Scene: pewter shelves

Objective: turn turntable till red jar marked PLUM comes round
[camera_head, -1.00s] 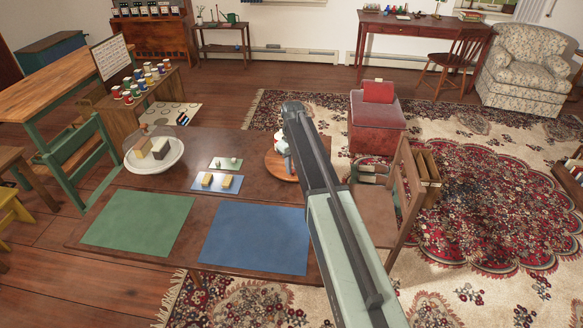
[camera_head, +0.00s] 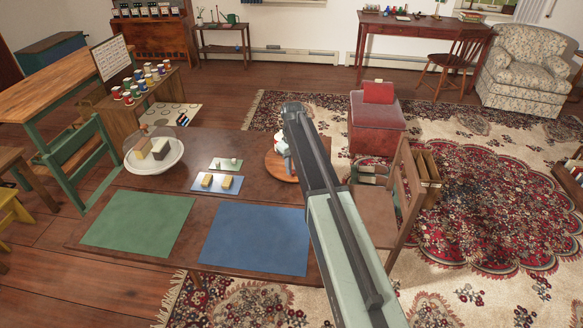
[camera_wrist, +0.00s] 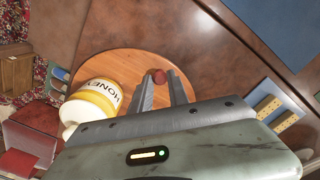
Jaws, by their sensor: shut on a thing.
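The turntable is a round wooden disc (camera_wrist: 123,65) on the brown table; its edge also shows in the head view (camera_head: 274,168), partly behind my arm. A white jar with a yellow band (camera_wrist: 92,102), lettered HONEY, is at its left side in the wrist view. My gripper (camera_wrist: 162,77) is over the disc, its fingers shut on a small reddish-brown knob (camera_wrist: 158,75). In the head view my gripper is mostly hidden by my arm. I see no red jar marked PLUM on the visible part of the turntable; part of the disc is hidden by my gripper.
A green mat (camera_head: 138,222) and a blue mat (camera_head: 254,238) lie at the table's front. A glass-covered white dish (camera_head: 154,166) and a small blue mat with yellow blocks (camera_head: 229,188) stand left of the turntable. A wooden chair (camera_head: 374,215) is close on the right.

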